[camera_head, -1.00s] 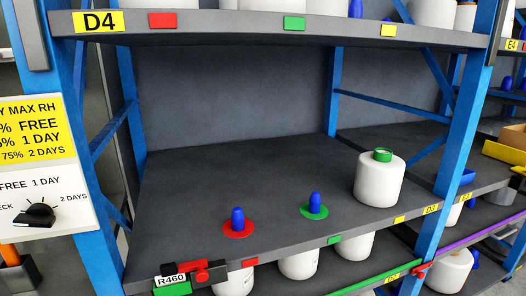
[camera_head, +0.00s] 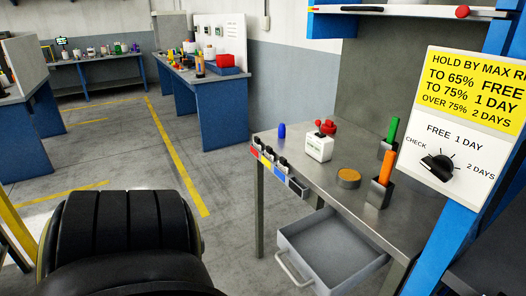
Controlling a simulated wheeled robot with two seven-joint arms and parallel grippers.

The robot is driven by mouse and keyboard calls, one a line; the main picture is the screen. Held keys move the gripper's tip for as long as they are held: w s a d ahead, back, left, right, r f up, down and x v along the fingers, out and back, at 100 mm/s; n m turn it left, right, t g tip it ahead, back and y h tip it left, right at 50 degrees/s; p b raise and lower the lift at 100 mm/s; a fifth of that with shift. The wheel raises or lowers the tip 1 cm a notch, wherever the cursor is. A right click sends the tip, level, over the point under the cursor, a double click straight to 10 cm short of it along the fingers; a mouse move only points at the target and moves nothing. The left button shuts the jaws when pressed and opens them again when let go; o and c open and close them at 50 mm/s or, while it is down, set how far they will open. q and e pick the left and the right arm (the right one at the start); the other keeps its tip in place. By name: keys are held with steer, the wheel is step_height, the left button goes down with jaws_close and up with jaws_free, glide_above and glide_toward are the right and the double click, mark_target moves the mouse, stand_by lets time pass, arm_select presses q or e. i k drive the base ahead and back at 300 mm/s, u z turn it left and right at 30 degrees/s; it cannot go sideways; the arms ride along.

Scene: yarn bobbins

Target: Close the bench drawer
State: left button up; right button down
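The bench drawer (camera_head: 330,247) is a grey metal tray under the steel bench (camera_head: 340,185). It is pulled out toward the lower left, and its inside looks empty. Its bar handle (camera_head: 290,272) is on the front left face. Neither of my grippers is in the head view. No gripper touches the drawer in what shows.
A sign post is at right. A black rounded object (camera_head: 120,235) fills the lower left. Floor left of the bench is clear.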

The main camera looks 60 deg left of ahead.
mark_target(333, 255)
steer(key=u, duration=1.1)
steer(key=k, duration=0.3)
steer(key=u, duration=0.6)
steer(key=i, duration=0.45)
steer(key=z, duration=0.1)
